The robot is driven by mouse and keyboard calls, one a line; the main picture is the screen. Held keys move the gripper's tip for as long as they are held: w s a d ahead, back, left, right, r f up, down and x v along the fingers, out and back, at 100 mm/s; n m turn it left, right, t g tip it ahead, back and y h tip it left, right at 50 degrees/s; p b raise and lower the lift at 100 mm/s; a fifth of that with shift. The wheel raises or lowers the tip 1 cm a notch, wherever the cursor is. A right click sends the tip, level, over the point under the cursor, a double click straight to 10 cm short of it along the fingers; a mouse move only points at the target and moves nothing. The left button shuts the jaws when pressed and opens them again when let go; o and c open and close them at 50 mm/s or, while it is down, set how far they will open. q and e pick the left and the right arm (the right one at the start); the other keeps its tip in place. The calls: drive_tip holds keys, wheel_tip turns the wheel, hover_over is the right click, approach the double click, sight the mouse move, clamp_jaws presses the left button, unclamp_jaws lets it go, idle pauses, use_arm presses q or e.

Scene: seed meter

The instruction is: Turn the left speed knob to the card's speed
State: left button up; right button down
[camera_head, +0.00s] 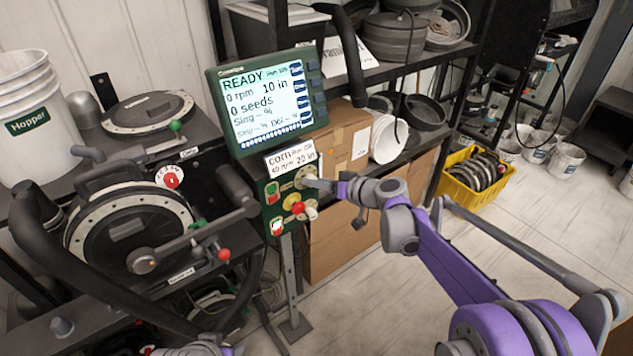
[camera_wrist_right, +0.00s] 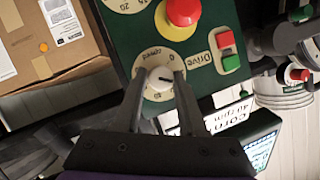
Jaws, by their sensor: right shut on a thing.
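The console (camera_head: 262,100) has a lit screen reading READY, 0 rpm, 10 in and 0 seeds. Below the screen, a white card (camera_head: 291,159) reads corn, 40 rpm, 20 in. My right gripper (camera_head: 318,183) reaches the green control panel from the right. In the right wrist view, its two fingers (camera_wrist_right: 160,80) are shut on the white speed knob (camera_wrist_right: 158,88), one on each side. The knob sits on a round cream dial marked speed (camera_wrist_right: 150,54), and a dark pointer mark shows on it. My fingers hide part of the scale. My left gripper does not show.
A red stop button (camera_wrist_right: 183,10) on a yellow base and Drive buttons (camera_wrist_right: 228,50) sit close to the knob. The seed meter (camera_head: 130,225) with its crank stands left of the console. A cardboard box (camera_head: 335,220) is behind; open floor lies right.

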use_arm(q)
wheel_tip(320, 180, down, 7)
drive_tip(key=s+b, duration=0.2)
drive_tip(key=b, duration=0.3)
drive_tip(key=shift+b, duration=0.4)
use_arm(e)
drive_tip(key=shift+f+m+t+y, duration=0.2)
drive_tip(key=shift+m+y, duration=0.8)
drive_tip(key=shift+m, duration=1.25)
drive_tip(key=shift+f+m+t+y, duration=0.15)
drive_tip(key=shift+m+y, duration=0.85)
drive_tip(key=shift+m, duration=1.3)
drive_tip(key=shift+f+m+t+y, duration=0.1)
drive_tip(key=shift+m+t+y, duration=0.15)
drive_tip(key=shift+m+y, duration=1.4)
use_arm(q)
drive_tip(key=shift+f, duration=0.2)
use_arm(e)
drive_tip(key=shift+m+h, duration=0.65)
drive_tip(key=shift+m, duration=0.15)
drive_tip(key=shift+c, duration=2.4)
unclamp_jaws()
drive_tip(key=shift+d, duration=0.15)
